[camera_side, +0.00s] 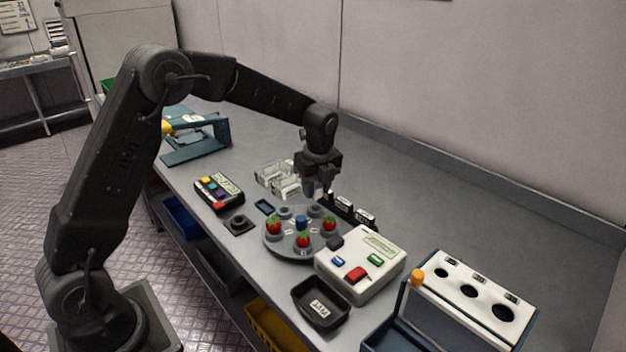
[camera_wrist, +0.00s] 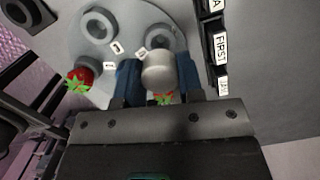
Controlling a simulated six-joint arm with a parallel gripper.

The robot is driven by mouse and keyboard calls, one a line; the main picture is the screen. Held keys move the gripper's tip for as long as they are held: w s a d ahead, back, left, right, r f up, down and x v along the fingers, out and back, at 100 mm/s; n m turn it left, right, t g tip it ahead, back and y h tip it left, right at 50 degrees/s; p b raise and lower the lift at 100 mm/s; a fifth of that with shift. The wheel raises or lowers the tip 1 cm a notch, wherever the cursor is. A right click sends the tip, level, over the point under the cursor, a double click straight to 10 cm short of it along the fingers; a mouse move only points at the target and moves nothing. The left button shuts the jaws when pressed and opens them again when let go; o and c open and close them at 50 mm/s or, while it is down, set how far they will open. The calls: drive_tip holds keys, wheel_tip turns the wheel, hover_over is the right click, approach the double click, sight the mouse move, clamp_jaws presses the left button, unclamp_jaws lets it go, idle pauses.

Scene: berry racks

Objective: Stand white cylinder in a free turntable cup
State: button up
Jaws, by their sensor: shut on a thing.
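My gripper (camera_wrist: 158,80) has blue fingers and is shut on the white cylinder (camera_wrist: 158,71), which shows end-on between them in the wrist view. In the side view my gripper (camera_side: 318,190) is over the back right of the grey turntable (camera_side: 290,252); the cylinder cannot be made out there. An empty cup (camera_wrist: 160,37) lies just beyond the cylinder in the wrist view. Another empty cup (camera_wrist: 98,26) is to its left. Strawberries sit at the turntable's left (camera_side: 274,227), front (camera_side: 302,241) and right (camera_side: 330,224). I cannot tell the cylinder's height above the turntable.
Black labelled racks (camera_side: 350,210) stand close behind the turntable. A white button box (camera_side: 360,265) and black tray (camera_side: 320,302) are in front right. A keypad box (camera_side: 219,192) and clear trays (camera_side: 277,180) lie to the left. The bench at back right is bare.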

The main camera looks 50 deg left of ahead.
sight(316, 199)
drive_tip(key=shift+f, duration=1.6)
drive_tip(key=shift+f, duration=0.25)
drive_tip(key=o, duration=1)
drive_tip(key=shift+r, duration=0.15)
drive_tip(key=shift+r, duration=3.4)
